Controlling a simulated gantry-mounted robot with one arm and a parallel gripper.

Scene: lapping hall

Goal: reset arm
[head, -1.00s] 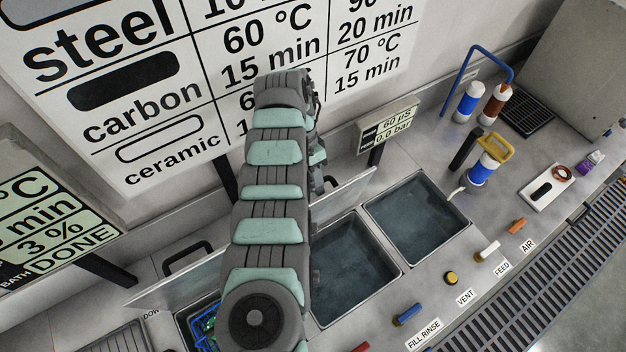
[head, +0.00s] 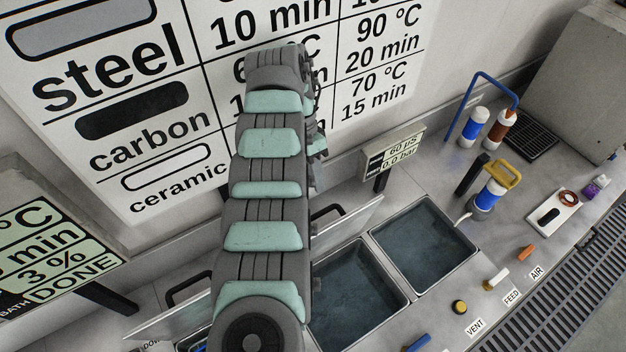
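My arm rises from the bottom of the head view, over the bench, and reaches up in front of the wall chart (head: 150,120). Its grey and pale green links hide part of the chart and part of the left basin. My gripper's fingers do not show; the far end of the arm points away behind its own links. I cannot see anything held.
Two water-filled basins (head: 423,243) lie right of the arm, with a raised lid (head: 345,228) behind. A small display (head: 393,158) stands behind them. Filter cartridges (head: 487,198), a white tray (head: 554,220) and several valve handles (head: 495,279) are on the right. A bath display (head: 45,245) stands left.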

